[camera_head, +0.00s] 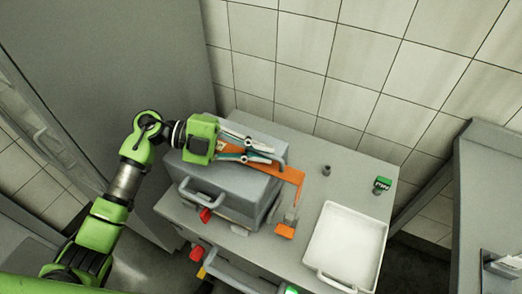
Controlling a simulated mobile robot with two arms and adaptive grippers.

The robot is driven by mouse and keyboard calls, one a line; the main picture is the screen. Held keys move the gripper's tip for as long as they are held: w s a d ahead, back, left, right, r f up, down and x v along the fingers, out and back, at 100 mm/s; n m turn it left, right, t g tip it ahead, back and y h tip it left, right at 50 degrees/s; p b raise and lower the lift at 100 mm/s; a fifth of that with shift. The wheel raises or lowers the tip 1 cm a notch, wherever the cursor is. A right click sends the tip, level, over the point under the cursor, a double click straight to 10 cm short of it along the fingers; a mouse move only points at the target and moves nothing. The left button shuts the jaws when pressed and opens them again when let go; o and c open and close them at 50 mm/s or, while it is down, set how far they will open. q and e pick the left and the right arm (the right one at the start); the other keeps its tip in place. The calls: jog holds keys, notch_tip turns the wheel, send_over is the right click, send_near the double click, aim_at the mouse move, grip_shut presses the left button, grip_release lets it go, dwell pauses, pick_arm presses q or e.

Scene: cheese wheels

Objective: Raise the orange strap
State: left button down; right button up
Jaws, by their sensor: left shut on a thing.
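The orange strap (288,172) runs along the top of a grey box (215,180) and bends down beyond the box's right edge. A separate orange piece (285,231) shows lower down, beside a small grey block. My left gripper (272,155) reaches in from the left over the box, with its fingers pointing right. It is shut on the orange strap, and its fingers hide part of the strap. How far the strap is off the box top is hard to tell. My right gripper is not in view.
The box stands on a grey cabinet (258,270). A white tray (345,245) lies at the right, with a small dark cylinder (326,170) and a green-topped item (382,184) behind it. A tiled wall is at the back. Another grey counter (490,160) stands far right.

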pick_arm(q)
jog(key=shift+w+a+r, duration=0.15)
jog(key=shift+a+r, duration=0.2)
jog(key=shift+r, duration=0.25)
jog(key=a+r+h, duration=0.1)
jog(key=w+a+r+h, duration=0.1)
jog(key=a+r, duration=0.1)
jog(key=w+a+r, duration=0.1)
jog(key=shift+a+r+n+h+b, duration=0.15)
jog(key=shift+r+n+h+b, duration=0.25)
jog(key=w+a+r+n+h+b, duration=0.1)
jog(key=w+a+r+h+b, duration=0.2)
jog(key=a+r, duration=0.3)
jog(key=a, duration=0.2)
jog(key=shift+w+a+n+h, duration=0.15)
jog(key=shift+a+n+h, duration=0.15)
jog(key=shift+n+h, duration=0.1)
